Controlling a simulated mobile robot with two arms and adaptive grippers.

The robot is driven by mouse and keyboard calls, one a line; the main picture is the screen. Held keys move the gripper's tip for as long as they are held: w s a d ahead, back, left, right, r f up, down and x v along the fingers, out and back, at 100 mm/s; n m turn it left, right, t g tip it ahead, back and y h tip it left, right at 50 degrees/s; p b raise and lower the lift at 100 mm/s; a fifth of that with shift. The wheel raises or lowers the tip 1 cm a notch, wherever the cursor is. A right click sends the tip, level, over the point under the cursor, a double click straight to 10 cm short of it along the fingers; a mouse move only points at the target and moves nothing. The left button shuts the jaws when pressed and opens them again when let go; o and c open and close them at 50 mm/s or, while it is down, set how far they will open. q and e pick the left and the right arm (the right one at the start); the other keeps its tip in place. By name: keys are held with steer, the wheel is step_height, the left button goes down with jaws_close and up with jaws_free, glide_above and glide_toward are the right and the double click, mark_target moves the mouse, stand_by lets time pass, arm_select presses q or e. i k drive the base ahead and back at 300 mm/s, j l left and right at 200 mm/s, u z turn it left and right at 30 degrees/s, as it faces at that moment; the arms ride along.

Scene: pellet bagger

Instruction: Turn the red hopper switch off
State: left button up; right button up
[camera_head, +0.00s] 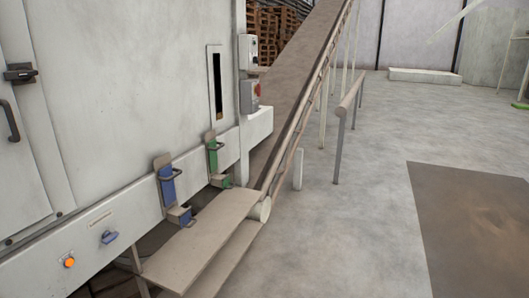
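A small grey switch box (249,97) with a red rotary knob (257,89) is mounted at the right end of the white machine, just above its lower ledge. The knob is too small to tell which way it is turned. Another grey box (247,50) sits above it on the same post. Neither of my grippers is in view, and nothing touches the red knob.
The white machine (130,90) fills the left side. Its front has blue (167,184) and green (212,157) handled parts, an orange button (69,262) and a blue knob (109,237). An inclined conveyor (300,60) rises behind. Floor (350,230) on the right is open.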

mark_target(258, 88)
steer(key=i+l, duration=0.25)
steer(key=i, duration=0.15)
steer(key=i+l, duration=0.25)
steer(key=i, duration=0.2)
steer(key=i+l, duration=0.2)
steer(key=i, duration=0.2)
steer(key=i+l, duration=0.25)
steer(key=i, duration=0.15)
